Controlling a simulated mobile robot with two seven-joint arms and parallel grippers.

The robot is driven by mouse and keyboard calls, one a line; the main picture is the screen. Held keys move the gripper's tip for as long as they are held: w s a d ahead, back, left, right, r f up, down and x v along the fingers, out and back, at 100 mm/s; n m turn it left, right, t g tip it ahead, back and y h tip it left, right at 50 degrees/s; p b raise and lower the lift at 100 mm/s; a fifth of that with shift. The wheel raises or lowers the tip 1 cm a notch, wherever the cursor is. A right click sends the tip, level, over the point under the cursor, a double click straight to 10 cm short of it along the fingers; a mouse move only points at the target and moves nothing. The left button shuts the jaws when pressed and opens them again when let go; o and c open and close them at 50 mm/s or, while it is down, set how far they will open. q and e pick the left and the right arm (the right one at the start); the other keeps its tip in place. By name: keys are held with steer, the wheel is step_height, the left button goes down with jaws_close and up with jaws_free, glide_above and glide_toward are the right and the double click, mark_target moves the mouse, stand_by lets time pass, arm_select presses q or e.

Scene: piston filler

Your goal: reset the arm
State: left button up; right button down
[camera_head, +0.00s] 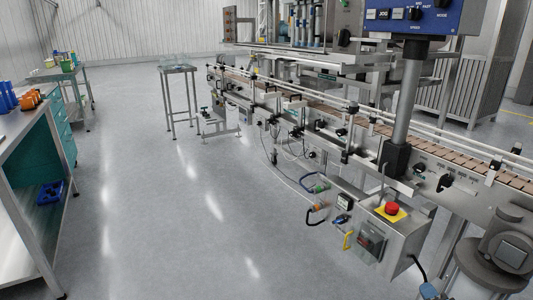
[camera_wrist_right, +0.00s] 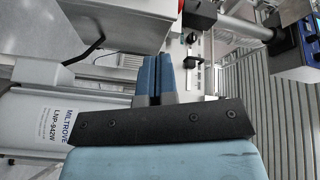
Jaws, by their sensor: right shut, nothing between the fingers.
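My right gripper (camera_wrist_right: 157,62) shows in the right wrist view, its two blue fingers pressed together with nothing between them. Its dark mounting plate and pale blue body fill the bottom middle of that view. In the head view only a small blue patch at the bottom edge, beside the motor, may be its fingertips; the rest is out of frame. A white labelled motor cylinder (camera_wrist_right: 35,125) is left of the fingers in the wrist view. A grey box (camera_wrist_right: 120,22) with a black cable is above them. My left gripper is not in view.
The filling machine's conveyor (camera_head: 345,115) runs along the right. A control box with a red stop button (camera_head: 392,208) and a round motor (camera_head: 495,262) stand at the lower right. A workbench (camera_head: 30,135) is at left, a small table (camera_head: 179,70) behind. The middle floor is clear.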

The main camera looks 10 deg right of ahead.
steer(key=s+a+r+n+g+y, duration=0.1)
steer(key=s+a+r+n+y, duration=0.2)
steer(key=s+a+n, duration=0.5)
steer(key=s+a+r+n+g+y, duration=0.2)
steer(key=a+r+n+y, duration=0.15)
steer(key=a, duration=0.85)
steer(key=s+a+r+n+g+y, duration=0.1)
steer(key=s+a+r+n+y, duration=0.2)
steer(key=s+a+n, duration=0.5)
steer(key=s+a+r+n+g+y, duration=0.1)
steer(key=s+a+r+n, duration=0.2)
steer(key=a+r, duration=0.3)
steer(key=w+a+r+m+t+h, duration=0.2)
steer(key=a+r+m+t, duration=0.15)
steer(key=a+m, duration=0.2)
arm_select(q)
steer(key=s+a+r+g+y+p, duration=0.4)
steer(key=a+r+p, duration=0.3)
steer(key=p, duration=2.8)
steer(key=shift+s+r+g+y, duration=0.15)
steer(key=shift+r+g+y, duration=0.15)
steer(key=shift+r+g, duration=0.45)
arm_select(e)
steer(key=s+d+r+g+h, duration=0.3)
steer(key=d+r+g+h, duration=0.1)
steer(key=r, duration=0.4)
steer(key=shift+s+d+r+g, duration=0.4)
steer(key=shift+d+g, duration=0.45)
steer(key=shift+d, duration=0.3)
